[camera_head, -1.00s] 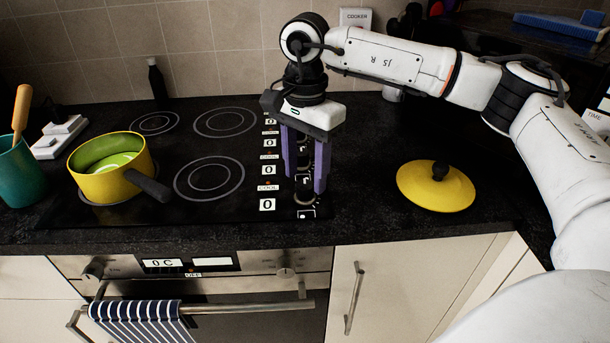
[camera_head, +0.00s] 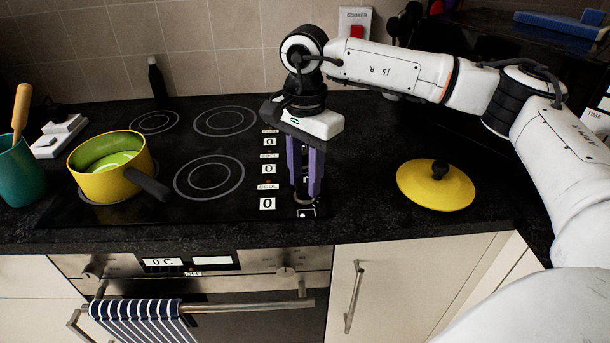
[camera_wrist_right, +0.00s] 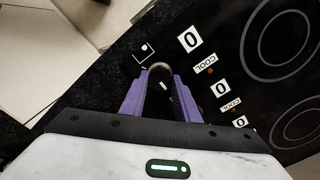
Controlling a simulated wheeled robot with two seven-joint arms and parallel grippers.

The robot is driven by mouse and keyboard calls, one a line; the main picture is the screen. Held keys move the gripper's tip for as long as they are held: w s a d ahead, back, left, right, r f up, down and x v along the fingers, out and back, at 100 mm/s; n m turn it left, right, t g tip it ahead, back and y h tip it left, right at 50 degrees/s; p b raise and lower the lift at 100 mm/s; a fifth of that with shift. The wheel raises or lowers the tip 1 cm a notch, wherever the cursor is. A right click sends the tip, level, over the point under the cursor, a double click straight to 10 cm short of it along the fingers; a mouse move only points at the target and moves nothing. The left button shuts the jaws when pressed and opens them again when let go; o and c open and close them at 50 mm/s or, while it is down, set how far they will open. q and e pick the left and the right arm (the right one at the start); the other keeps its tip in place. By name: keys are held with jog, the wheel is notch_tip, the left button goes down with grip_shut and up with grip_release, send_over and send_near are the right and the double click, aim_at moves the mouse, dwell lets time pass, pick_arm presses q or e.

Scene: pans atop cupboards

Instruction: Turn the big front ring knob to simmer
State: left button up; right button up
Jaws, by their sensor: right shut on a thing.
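The front ring knob (camera_head: 306,200) is at the front end of the knob column, right of the rings on the black hob (camera_head: 100,212). My right gripper (camera_head: 305,191) points down with its purple fingers shut around this knob. In the right wrist view the knob's rounded rim (camera_wrist_right: 160,67) shows between the fingertips. The display beside it (camera_head: 267,203) reads 0, with a COOL label (camera_head: 268,187) just behind. The big front ring (camera_head: 209,179) is bare. My left gripper is not in view.
A yellow pan (camera_head: 100,184) stands on the front left ring, its dark handle toward the right. A yellow lid (camera_head: 436,186) lies on the worktop to the right. A teal pot (camera_head: 20,172) with a utensil is at far left. The oven handle (camera_head: 250,308) juts out below.

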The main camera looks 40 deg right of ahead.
jog(key=m, duration=0.5)
jog(key=shift+m, duration=2.2)
jog(key=o, duration=1)
jog(key=shift+o, duration=0.2)
jog(key=shift+r, duration=0.15)
